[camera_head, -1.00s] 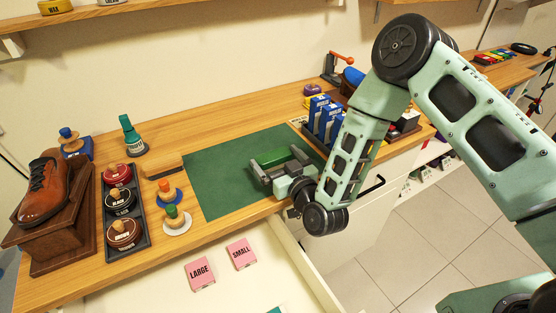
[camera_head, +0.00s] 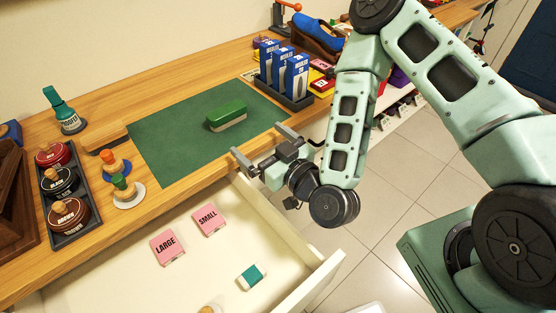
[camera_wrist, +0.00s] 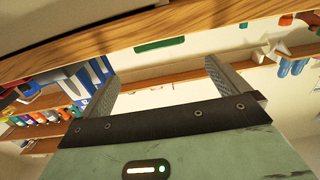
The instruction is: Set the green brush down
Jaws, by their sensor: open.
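The green brush (camera_head: 226,116) rests on the green mat (camera_head: 165,155) on the workbench, its green back up and pale bristles down. My gripper (camera_head: 258,141) is open and empty at the bench's front edge, in front of the brush and apart from it. In the wrist view, my gripper's two fingers (camera_wrist: 160,88) stand wide apart with nothing between them. A green strip in that view (camera_wrist: 160,44) may be the brush, but I cannot be sure.
An open drawer (camera_head: 215,275) below the bench holds pink boxes marked LARGE (camera_head: 168,247) and SMALL (camera_head: 208,219). Blue boxes (camera_head: 296,74) stand at the mat's right.

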